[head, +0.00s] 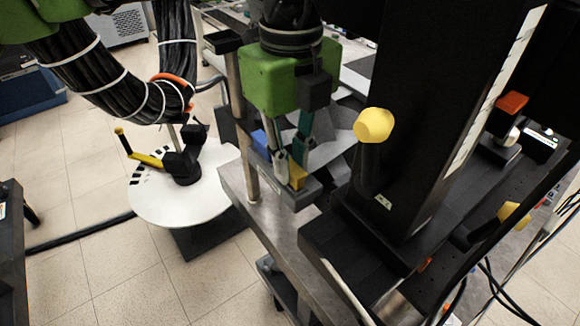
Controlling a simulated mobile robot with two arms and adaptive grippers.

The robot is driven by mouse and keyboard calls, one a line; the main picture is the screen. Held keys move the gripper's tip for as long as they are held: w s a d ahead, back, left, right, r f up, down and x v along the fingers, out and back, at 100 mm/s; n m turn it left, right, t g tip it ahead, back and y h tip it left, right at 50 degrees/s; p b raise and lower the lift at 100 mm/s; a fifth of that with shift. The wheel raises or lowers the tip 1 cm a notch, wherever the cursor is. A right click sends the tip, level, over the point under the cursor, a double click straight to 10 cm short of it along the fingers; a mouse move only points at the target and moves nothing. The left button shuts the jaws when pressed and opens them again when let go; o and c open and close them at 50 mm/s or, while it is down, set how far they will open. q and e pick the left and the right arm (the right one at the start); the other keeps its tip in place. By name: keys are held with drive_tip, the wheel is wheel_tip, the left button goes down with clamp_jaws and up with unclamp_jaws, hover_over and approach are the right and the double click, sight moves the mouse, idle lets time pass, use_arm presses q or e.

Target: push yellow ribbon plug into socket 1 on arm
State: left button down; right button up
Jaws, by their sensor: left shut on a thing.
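My left gripper (290,158) points down from its green body in the middle of the head view. Its fingers are close together at a small yellow block, which looks like the yellow ribbon plug (297,175). The plug is at the fingertips, low against a dark holder (301,195). A blue block (260,141) sits just left of the fingers. The fingers partly hide the plug, and I cannot tell whether it is seated or only touching the holder. No number marking socket 1 can be read. My right gripper is not in view.
A tall black column (425,120) with a yellow knob (374,125) stands close on the right. A grey metal bench (236,185) lies under the holder. A white round table (165,207) carries a black device with a yellow handle (147,160).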

sight(291, 165)
use_arm(q)
drive_tip(key=shift+r+p, duration=0.35)
drive_tip(key=shift+r, duration=0.7)
drive_tip(key=shift+r+p, duration=1.2)
drive_tip(key=shift+r, duration=1.05)
